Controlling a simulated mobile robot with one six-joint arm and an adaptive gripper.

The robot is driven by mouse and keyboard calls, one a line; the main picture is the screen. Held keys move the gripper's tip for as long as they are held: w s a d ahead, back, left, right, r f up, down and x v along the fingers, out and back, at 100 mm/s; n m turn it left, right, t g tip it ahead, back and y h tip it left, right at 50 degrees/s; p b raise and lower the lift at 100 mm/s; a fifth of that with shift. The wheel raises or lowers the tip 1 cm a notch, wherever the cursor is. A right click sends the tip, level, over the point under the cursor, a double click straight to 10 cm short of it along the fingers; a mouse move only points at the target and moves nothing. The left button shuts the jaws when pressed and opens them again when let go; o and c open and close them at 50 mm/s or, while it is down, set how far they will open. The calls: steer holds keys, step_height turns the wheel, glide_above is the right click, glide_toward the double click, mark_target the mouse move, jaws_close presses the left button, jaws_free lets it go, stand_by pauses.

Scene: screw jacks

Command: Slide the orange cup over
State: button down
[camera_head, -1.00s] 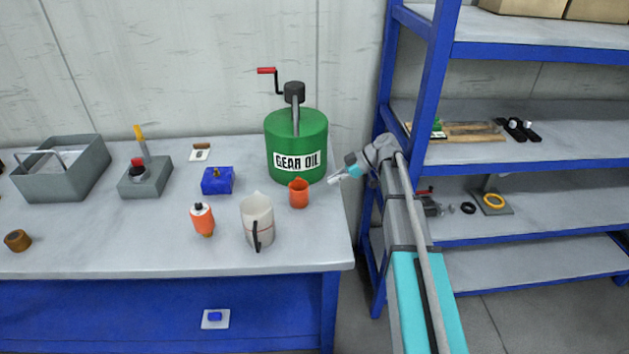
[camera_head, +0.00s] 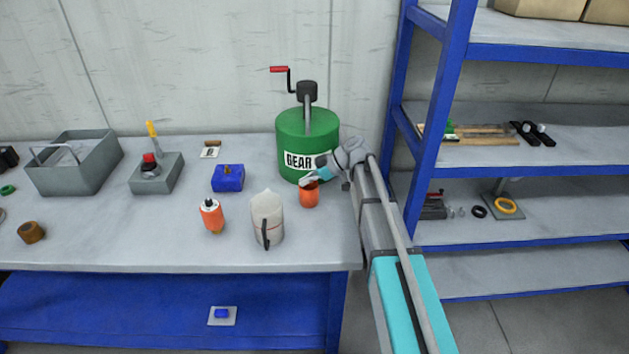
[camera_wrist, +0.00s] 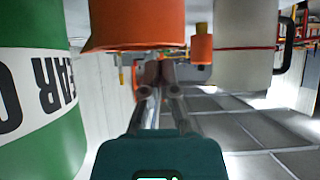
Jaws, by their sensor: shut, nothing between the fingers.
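The orange cup (camera_head: 309,197) stands on the bench, in front of the green gear oil drum (camera_head: 308,135). In the wrist view the cup (camera_wrist: 135,22) fills the top middle, very near. My gripper (camera_head: 308,182) is at the cup's upper part in the head view, partly covering its top. In the wrist view the fingers (camera_wrist: 161,72) are shut and empty, by the cup's edge. Whether they touch the cup I cannot tell. My wrist covers part of the drum's label.
A white jug (camera_head: 267,220) stands left of the cup, with an orange bottle (camera_head: 212,216) further left and a blue block (camera_head: 228,178) behind. The bench's right edge is close to the cup. A blue shelf rack (camera_head: 435,130) stands at the right.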

steer(key=shift+d+f+b, duration=0.1)
steer(key=shift+f+b, duration=0.25)
steer(key=shift+f, duration=0.25)
steer(key=shift+s, duration=0.1)
